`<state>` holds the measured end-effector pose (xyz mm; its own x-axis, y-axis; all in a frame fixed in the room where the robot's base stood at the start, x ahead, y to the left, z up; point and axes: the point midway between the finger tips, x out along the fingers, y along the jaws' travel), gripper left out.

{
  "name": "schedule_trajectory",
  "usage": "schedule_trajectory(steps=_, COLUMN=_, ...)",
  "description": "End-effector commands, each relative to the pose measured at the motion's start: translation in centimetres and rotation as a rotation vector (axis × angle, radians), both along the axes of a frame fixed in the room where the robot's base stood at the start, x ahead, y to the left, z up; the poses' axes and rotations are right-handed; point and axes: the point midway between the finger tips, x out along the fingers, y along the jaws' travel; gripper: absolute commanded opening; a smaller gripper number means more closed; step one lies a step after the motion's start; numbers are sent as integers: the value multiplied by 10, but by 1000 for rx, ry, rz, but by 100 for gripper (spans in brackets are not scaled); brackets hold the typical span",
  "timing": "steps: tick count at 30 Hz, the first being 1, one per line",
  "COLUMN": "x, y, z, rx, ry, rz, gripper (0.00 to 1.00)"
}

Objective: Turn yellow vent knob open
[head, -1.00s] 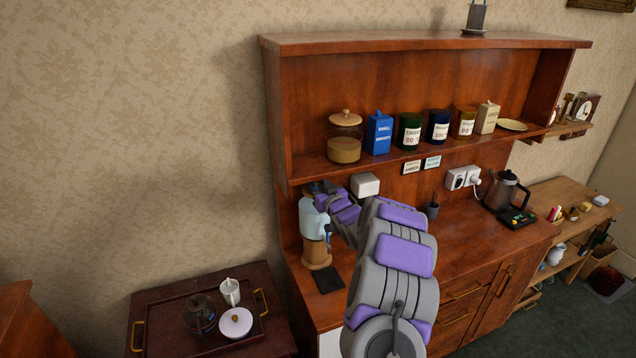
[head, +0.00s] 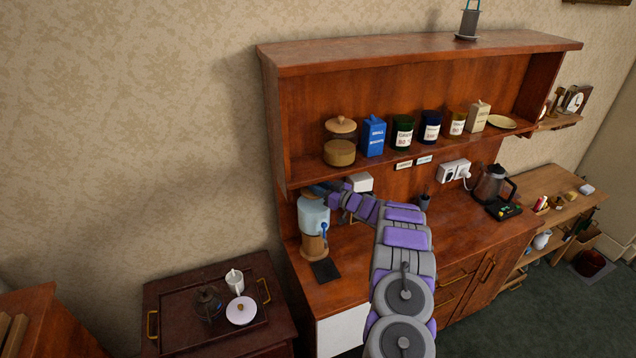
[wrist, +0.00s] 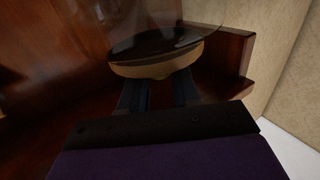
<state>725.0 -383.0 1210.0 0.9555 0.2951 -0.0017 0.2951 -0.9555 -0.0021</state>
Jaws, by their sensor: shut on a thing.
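The drink dispenser (head: 313,216) stands at the left end of the counter, with a pale blue tank, a wooden base and a blue tap. My gripper (head: 322,190) is at the top of the tank, under the shelf. In the wrist view my two dark fingers (wrist: 157,95) close in at a tan round lid (wrist: 158,66) against a clear vessel (wrist: 140,25). The yellow vent knob is not clearly visible; the fingers and lid hide where they grip. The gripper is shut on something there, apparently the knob.
The shelf (head: 400,165) sits just above my gripper and bears a glass jar (head: 340,142) and several canisters. A white box (head: 360,182) is behind my arm. A dark mat (head: 325,271) lies before the dispenser. A tray (head: 196,337) is on the lower left table.

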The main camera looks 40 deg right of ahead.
Motion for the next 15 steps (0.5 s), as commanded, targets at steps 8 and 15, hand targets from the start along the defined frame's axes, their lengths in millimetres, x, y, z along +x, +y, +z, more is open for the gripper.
schedule_trajectory(steps=8, x=0, y=-5, z=2, rx=-1, ry=-3, rz=21, gripper=1)
schedule_trajectory(steps=15, x=0, y=-5, z=2, rx=-1, ry=-3, rz=23, gripper=1)
